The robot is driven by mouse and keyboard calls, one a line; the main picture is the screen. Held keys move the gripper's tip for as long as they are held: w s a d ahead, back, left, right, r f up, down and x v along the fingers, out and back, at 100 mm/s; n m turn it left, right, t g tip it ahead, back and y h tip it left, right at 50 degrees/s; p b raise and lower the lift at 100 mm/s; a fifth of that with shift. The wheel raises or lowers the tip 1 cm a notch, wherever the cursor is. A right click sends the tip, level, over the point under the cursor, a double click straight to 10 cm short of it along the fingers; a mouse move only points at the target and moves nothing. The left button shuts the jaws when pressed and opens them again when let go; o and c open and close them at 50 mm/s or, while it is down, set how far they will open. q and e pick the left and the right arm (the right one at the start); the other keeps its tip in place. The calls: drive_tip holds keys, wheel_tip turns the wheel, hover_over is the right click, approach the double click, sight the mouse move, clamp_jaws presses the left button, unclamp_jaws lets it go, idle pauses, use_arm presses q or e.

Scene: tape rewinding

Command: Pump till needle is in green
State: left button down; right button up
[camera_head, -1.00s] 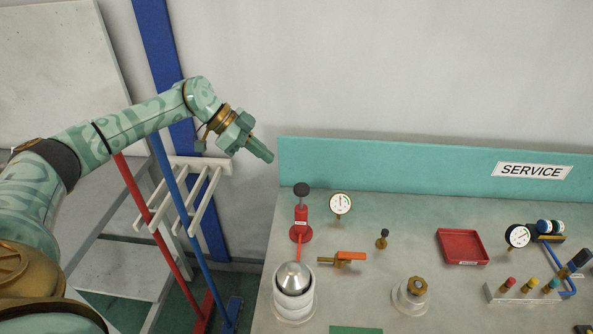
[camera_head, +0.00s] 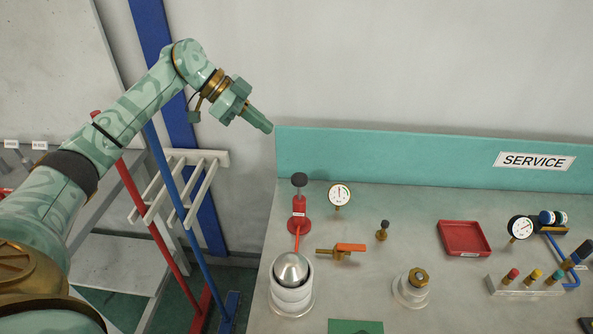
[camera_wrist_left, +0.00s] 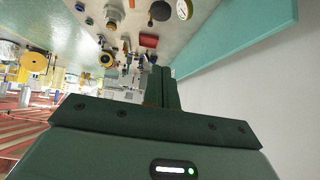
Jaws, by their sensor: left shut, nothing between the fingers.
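A red hand pump (camera_head: 299,212) with a black knob (camera_head: 299,180) stands upright at the back left of the service bench. A second, black-rimmed gauge (camera_head: 521,227) stands farther right. A silver dome on a white base (camera_head: 291,275) sits in front of the pump, joined to it by a red hose. My left gripper (camera_head: 266,128) is shut and empty, above and left of the pump, touching nothing. My right gripper is not in view.
An orange-handled valve (camera_head: 349,247), a small black-knobbed fitting (camera_head: 383,230), a brass-topped fitting (camera_head: 417,283) and a red tray (camera_head: 464,238) stand on the bench. A teal back panel (camera_head: 400,163) edges it. A white rack (camera_head: 190,185) stands left of the bench.

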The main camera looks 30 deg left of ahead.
use_arm(q)
drive_tip(key=shift+s+f, duration=0.1)
drive_tip(key=shift+s, duration=0.2)
drive_tip(key=b, duration=0.1)
hover_over(305, 176)
drive_tip(key=s+a, duration=0.1)
drive_tip(key=a, duration=0.1)
wheel_tip(305, 176, down, 8)
drive_tip(key=shift+s+a+r, duration=0.15)
drive_tip(key=shift+r, duration=0.1)
wheel_tip(305, 176, down, 2)
drive_tip(key=shift+a+f, duration=0.1)
drive_tip(key=shift+f, duration=0.1)
drive_tip(key=shift+f+b, duration=0.3)
drive_tip(key=shift+f, duration=0.3)
